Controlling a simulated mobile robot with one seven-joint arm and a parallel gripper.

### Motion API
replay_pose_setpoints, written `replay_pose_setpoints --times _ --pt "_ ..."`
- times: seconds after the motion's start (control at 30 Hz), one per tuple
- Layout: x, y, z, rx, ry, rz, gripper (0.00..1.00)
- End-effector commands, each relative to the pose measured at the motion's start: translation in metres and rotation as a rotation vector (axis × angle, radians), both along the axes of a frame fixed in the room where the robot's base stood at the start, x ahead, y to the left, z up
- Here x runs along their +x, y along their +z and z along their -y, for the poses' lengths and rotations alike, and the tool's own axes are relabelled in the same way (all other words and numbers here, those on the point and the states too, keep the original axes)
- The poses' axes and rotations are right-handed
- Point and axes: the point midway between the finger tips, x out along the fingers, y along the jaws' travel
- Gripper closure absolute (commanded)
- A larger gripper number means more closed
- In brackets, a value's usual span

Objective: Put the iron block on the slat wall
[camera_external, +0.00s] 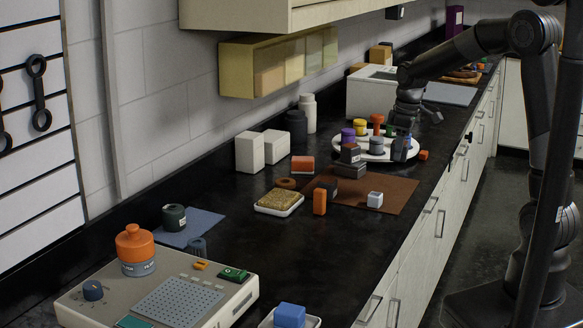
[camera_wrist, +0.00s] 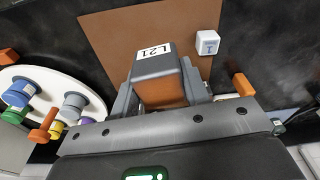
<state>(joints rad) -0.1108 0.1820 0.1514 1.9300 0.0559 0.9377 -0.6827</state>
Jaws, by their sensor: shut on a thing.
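A grey metal block, which looks to be the iron block, sits between the fingers of my gripper (camera_wrist: 160,88) in the wrist view. The iron block (camera_wrist: 152,68) carries a white label reading about "L21". My gripper is shut on it, over or near the brown mat. In the external view my gripper (camera_external: 402,148) hangs by the round white plate; the held block cannot be made out surely there. The slat wall (camera_external: 40,185), white with dark gaps, stands at the far left edge, well away from my gripper. A black ring-ended tool (camera_external: 39,92) hangs on it.
The white plate (camera_external: 340,150) holds several knobbed weights. A sponge tray (camera_external: 279,203) and a panelled device (camera_external: 75,302) stand nearer the slat wall. An overhead cabinet (camera_external: 235,70) juts out.

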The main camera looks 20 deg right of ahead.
Motion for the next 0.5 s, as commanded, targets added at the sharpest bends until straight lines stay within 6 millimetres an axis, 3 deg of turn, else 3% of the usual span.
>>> replay_pose_setpoints --times 0.03,0.2,0.5 --pt "-0.007 0.001 -0.02 0.0 0.026 0.003 1.0" --pt "-0.032 0.001 -0.076 0.0 0.087 0.002 1.0" --pt "-0.091 0.0 -0.163 0.0 0.194 0.003 1.0"
